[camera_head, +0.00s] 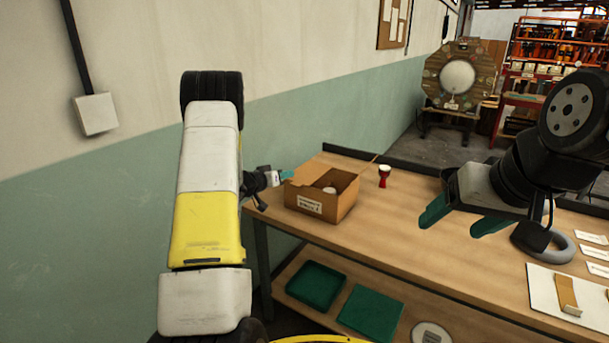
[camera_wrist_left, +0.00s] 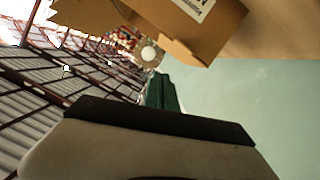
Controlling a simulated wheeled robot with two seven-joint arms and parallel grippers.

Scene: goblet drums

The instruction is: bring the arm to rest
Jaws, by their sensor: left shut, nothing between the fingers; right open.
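My left gripper (camera_head: 286,175) shows small at the left end of the workbench, beside the cardboard box. Its green fingers also show in the left wrist view (camera_wrist_left: 163,93), closed together with nothing between them. My left arm, white and yellow, stands in the left middle of the head view and hides part of the wall. My right gripper (camera_head: 458,222) hangs over the right part of the bench, its two green fingers apart and empty.
An open cardboard box (camera_head: 316,208) with a whitish item (camera_head: 330,190) inside stands on the workbench (camera_head: 400,240). A red goblet drum (camera_head: 384,176) stands upright right of it. Green trays (camera_head: 316,284) lie on the lower shelf.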

